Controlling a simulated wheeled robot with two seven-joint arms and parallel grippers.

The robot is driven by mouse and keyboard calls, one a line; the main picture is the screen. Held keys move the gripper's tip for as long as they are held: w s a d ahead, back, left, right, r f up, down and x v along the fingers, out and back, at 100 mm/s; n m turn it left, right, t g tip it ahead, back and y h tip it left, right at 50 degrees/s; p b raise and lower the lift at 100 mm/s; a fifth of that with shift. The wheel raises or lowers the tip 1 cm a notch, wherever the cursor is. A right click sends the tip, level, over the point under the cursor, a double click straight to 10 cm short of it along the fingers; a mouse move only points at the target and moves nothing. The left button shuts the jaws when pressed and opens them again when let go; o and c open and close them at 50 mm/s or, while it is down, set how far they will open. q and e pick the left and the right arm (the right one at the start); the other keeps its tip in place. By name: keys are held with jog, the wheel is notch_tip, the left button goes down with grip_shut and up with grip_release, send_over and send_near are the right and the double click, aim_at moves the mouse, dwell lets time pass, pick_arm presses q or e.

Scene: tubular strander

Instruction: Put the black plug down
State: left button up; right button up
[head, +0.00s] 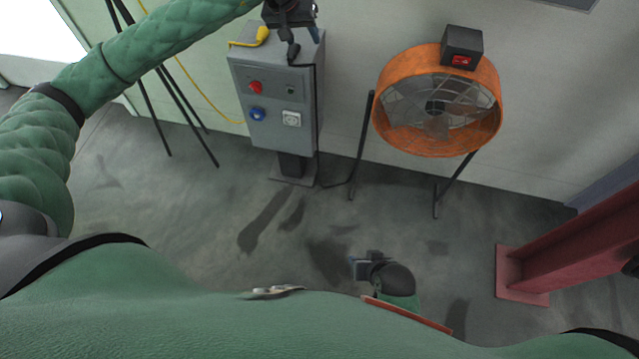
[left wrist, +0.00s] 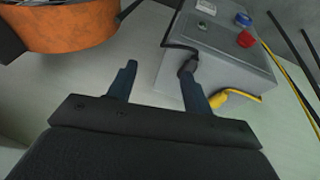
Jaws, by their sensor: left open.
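The black plug (head: 293,54) is on top of the grey control box (head: 272,84), near its edge. It also shows in the left wrist view (left wrist: 187,68), with its black cable running over the box's edge. My left gripper (head: 301,33) is above the box top, with its fingers apart and nothing between them. In the left wrist view, the right finger of the left gripper (left wrist: 159,72) overlaps the plug's near end; I cannot tell whether they touch. My right gripper (head: 358,268) is low over the floor, and its jaw opening is not clear.
A yellow plug (head: 262,36) with a yellow cable lies on the box beside the black plug. An orange fan (head: 440,145) on a stand is to the right. Black tripod legs (head: 177,92) stand left, and a red steel column (head: 575,245) stands right. Floor between is open.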

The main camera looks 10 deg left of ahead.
pick_arm(q)
jog(key=s+d+n+h, duration=0.7)
jog(key=d+n+h, duration=0.2)
jog(key=d, duration=0.3)
jog(key=s+d+n+h, duration=0.6)
jog(key=d+n+h, duration=0.25)
jog(key=d, duration=0.25)
jog(key=s+a+f+m+t+y, duration=0.1)
jog(key=a+f+m+t+y, duration=0.3)
jog(key=f+m, duration=0.5)
jog(key=s+a+f+m+t+y, duration=0.1)
jog(key=a+f+m+t+y, duration=0.4)
jog(key=m, duration=0.8)
jog(key=s+a+f+m+t+y, duration=0.1)
jog(key=f+m+t+y, duration=0.2)
jog(key=f+m+y, duration=0.55)
jog(key=s+f+n+g+h, duration=0.1)
jog(key=s+f+n+g, duration=0.4)
jog(key=s+f, duration=0.3)
jog(key=s+f+n+g, duration=0.5)
jog(key=s+f, duration=0.3)
jog(key=s, duration=0.6)
jog(key=shift+s+f+g+h, duration=0.15)
jog(key=shift+s+g+h, duration=0.25)
